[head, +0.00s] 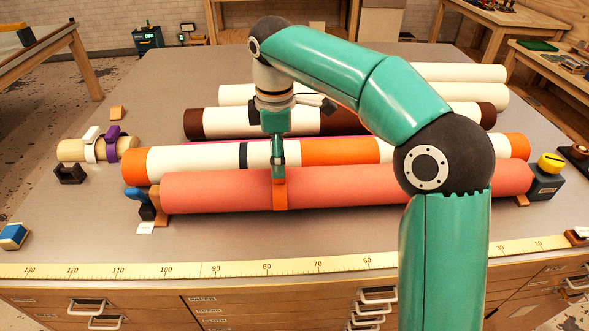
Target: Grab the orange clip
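An orange clip (280,196) sits around the coral-red roll (400,185), at its front side left of the middle. My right arm comes in from the lower right and arches over the rolls. My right gripper (278,163) points down at the top of the clip. Its fingertips meet the clip's top edge in the picture. The fingers are seen edge-on, so I cannot tell whether they are open or shut on the clip. My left gripper is not in view.
Several rolls lie behind the coral one, including an orange-and-white roll (200,161). A small roll with white and purple clips (112,146) lies at left. A yellow-topped device (548,178) stands at right. A ruler (215,270) runs along the front edge. The table's left front is mostly clear.

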